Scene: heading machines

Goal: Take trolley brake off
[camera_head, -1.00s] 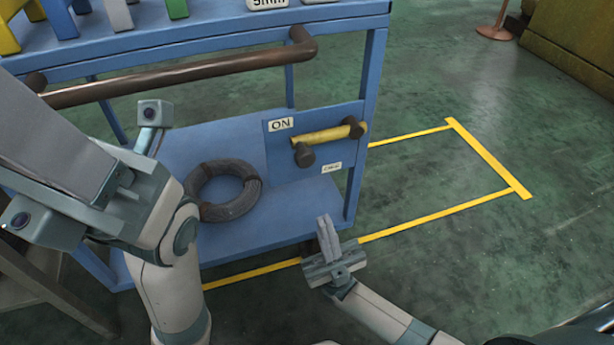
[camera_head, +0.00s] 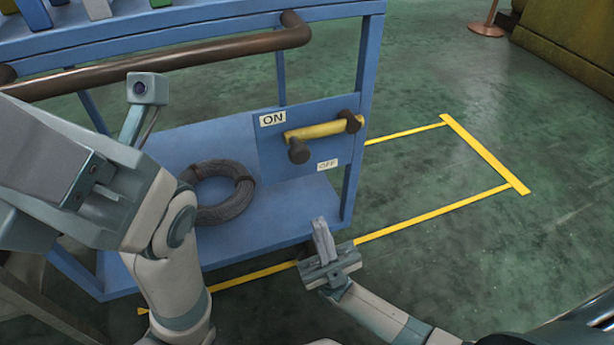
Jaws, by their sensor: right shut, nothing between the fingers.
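The blue trolley (camera_head: 270,226) stands in front of me, with a brown push bar (camera_head: 180,55) along its near side. Its brake lever (camera_head: 322,130) is a yellow bar with dark ends on a blue side panel. The lever lies nearly level, its left end slightly lower, just below the ON label (camera_head: 272,119). The OFF label (camera_head: 327,165) is lower on the panel. My right gripper (camera_head: 322,236) is shut and empty, below the lever and near the trolley's lower front corner, apart from the lever. My left arm fills the left side; its fingers are not visible.
A coil of dark wire (camera_head: 217,190) lies on the trolley's lower shelf. Coloured items stand on the top shelf. Yellow floor lines (camera_head: 485,155) mark a bay to the right, where the floor is clear. A post base (camera_head: 487,29) stands at the back.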

